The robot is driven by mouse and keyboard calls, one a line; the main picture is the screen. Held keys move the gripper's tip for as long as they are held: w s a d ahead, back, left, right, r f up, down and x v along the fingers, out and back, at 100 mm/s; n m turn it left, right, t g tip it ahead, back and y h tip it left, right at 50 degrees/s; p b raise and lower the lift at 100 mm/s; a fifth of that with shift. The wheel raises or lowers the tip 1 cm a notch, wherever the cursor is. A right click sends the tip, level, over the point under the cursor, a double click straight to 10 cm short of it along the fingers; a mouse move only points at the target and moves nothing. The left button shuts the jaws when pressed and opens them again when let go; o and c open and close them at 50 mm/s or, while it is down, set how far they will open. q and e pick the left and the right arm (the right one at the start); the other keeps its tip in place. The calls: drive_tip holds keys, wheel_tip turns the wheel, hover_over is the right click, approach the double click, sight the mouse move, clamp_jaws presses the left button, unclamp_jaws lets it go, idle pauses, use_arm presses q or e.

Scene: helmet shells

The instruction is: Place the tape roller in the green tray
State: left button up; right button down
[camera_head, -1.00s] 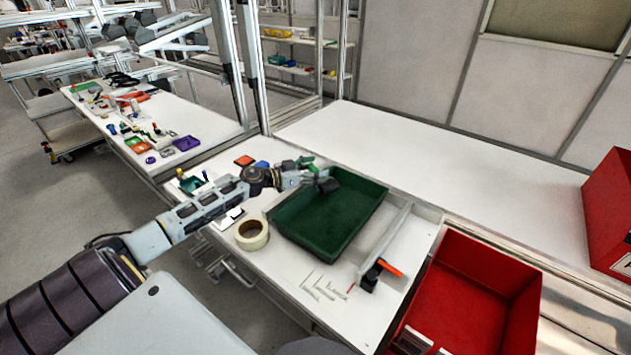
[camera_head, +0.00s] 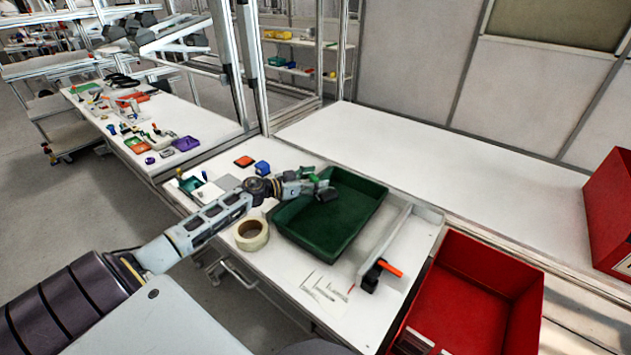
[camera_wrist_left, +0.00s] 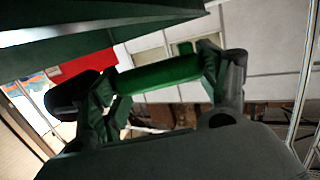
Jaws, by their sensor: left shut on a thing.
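The green tray (camera_head: 345,228) lies on the white workbench, empty as far as I can see. My left gripper (camera_head: 320,187) is over its far left part. It is shut on a green, roughly cylindrical thing, apparently the tape roller. In the left wrist view the green tape roller (camera_wrist_left: 158,73) spans between the two dark fingers of my left gripper (camera_wrist_left: 152,82). The rest of it is hidden behind the fingers. Dark green surfaces of the tray (camera_wrist_left: 90,40) fill the top left of that view. My right gripper is not in view.
A cream tape roll (camera_head: 252,234) lies beside the tray's near left corner. An orange and black tool (camera_head: 385,268) lies to the right, past a grey rail. A red bin (camera_head: 480,290) stands at the lower right. Blue and orange items lie behind the gripper.

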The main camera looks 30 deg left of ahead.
use_arm(q)
drive_tip(key=shift+f, duration=0.1)
drive_tip(key=shift+s+f, duration=0.1)
drive_tip(key=shift+f, duration=0.4)
idle(0.3)
